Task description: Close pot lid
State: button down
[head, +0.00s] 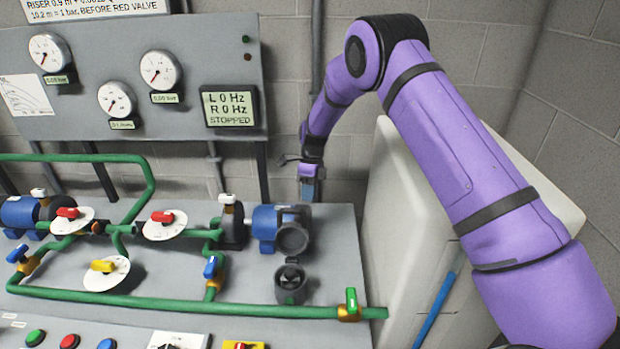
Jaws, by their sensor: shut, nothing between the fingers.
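A small dark grey pot (291,287) stands at the right of the grey bench, with its top open and a dark inside showing. A round dark grey lid (293,240) stands tilted up behind the pot, in front of the blue pump motor (265,222). My gripper (309,195) hangs down behind and slightly right of the lid, close to the back edge of the bench. It is shut and empty, apart from the lid and pot. Its exact height above the bench is hard to tell.
A green pipe (180,303) crosses the bench in front of the pot and ends beyond a green-handled valve (351,299). A pale cabinet (400,235) stands to the right. A gauge panel (140,85) is behind. Bare bench shows right of the pot.

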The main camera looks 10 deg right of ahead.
jog(key=shift+s+a+r, duration=0.1)
jog(key=shift+s+a, duration=0.15)
jog(key=shift+s, duration=0.4)
jog(key=shift+s+a+f, duration=0.1)
jog(key=shift+s+a, duration=0.2)
jog(key=shift+s, duration=0.35)
jog(key=shift+s+a+r, duration=0.1)
jog(key=shift+s+a, duration=0.15)
jog(key=shift+s, duration=0.4)
jog(key=shift+s, duration=0.1)
